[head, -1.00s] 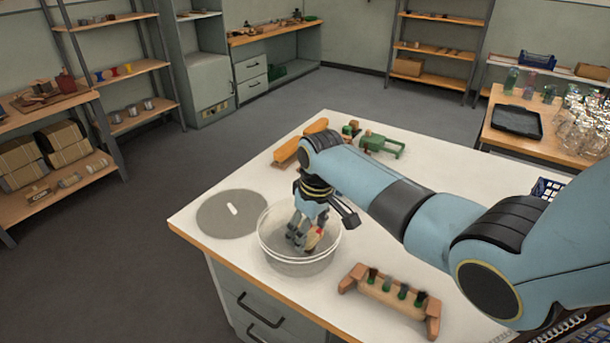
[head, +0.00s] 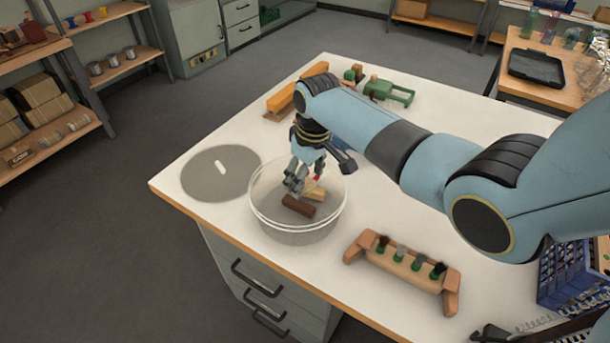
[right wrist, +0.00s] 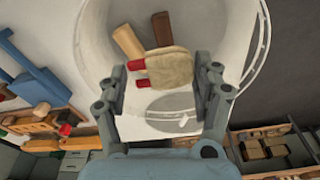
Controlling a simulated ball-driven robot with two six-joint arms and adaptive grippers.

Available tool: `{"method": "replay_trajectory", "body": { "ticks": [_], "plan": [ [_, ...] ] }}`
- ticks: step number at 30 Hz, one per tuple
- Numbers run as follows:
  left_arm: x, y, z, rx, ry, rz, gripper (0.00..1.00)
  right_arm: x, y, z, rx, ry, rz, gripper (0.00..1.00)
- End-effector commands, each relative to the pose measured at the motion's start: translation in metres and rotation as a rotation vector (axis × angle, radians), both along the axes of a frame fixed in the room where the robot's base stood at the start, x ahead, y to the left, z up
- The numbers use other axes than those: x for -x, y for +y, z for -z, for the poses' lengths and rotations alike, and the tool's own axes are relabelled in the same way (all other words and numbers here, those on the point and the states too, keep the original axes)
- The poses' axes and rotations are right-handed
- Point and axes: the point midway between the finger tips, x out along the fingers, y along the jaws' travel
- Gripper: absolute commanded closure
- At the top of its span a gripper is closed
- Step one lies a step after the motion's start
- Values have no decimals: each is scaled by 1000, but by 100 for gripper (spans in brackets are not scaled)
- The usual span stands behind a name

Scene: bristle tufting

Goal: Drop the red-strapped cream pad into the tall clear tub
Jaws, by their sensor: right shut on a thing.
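The clear tub (head: 298,232) stands on the white table and also shows in the right wrist view (right wrist: 91,47). My right gripper (head: 295,188) points down at the tub's mouth. In the right wrist view, its fingers (right wrist: 168,84) are shut on the cream pad (right wrist: 174,66), whose red straps (right wrist: 138,65) stick out to the left. In the head view the fingers mostly hide the pad. A dark brown block (head: 298,206) and a tan block (right wrist: 127,41) lie in the tub beneath it. My left gripper is out of view.
A grey disc (head: 205,178) with a small white piece lies left of the tub. A wooden rack (head: 405,270) with several dark tufts stands to its right. A green frame (head: 392,92) is at the back. A blue crate (head: 568,275) is at the right.

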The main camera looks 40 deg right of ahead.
Motion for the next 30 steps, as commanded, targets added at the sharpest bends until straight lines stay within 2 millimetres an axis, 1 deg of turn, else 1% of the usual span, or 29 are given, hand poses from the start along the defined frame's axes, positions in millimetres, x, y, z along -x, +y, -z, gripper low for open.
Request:
{"method": "replay_trajectory", "body": {
  "ticks": [1, 3, 6, 8, 9, 15, 22, 25, 28, 30],
  "plan": [
    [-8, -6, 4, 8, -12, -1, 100, 0, 0, 4, 0, -1, 0, 63],
    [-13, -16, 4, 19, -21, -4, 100, -1, 0, 3, 0, -1, 0, 63],
    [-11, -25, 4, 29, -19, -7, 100, -1, 0, 2, 0, -2, 0, 63],
    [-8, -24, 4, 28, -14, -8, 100, -1, 0, 2, 0, -2, 0, 63],
    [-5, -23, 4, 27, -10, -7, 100, -1, 0, 2, 0, -2, 0, 31],
    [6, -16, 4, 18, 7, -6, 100, -1, 0, 2, 0, -1, 0, 6],
    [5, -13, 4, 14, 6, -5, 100, 0, 0, 2, 0, -1, 0, 6],
    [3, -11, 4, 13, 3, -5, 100, 0, 0, -2, 0, -2, 0, 6],
    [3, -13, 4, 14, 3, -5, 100, 1, 0, -13, -1, -4, -1, 6],
    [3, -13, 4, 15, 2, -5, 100, 2, -1, -26, 0, -4, -1, 6]
  ]
}}
